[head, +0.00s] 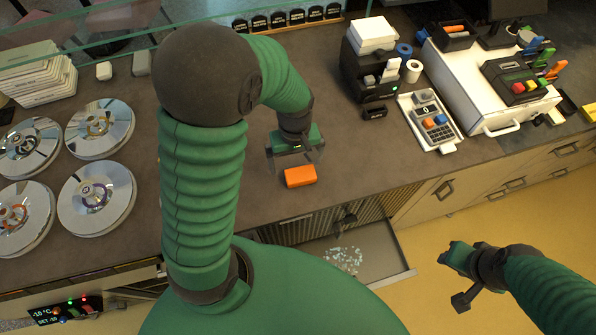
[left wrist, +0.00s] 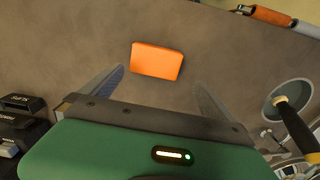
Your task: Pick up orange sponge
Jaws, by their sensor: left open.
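The orange sponge (head: 300,176) lies flat on the dark counter near its front edge, close to the middle of the head view. My left gripper (head: 296,163) is just behind and above it, pointing down, open and empty. In the left wrist view the sponge (left wrist: 157,61) shows whole, ahead of and between the two spread fingers of my left gripper (left wrist: 159,80), apart from both. My right gripper (head: 458,278) hangs over the yellow floor at lower right, away from the counter; its jaw opening is unclear.
Metal well lids (head: 97,197) cover the counter's left. A dark label printer (head: 372,75), a keypad scale (head: 432,121) and a white cash drawer (head: 480,90) stand to the right. An open drawer (head: 375,262) juts out below the counter. Bare counter surrounds the sponge.

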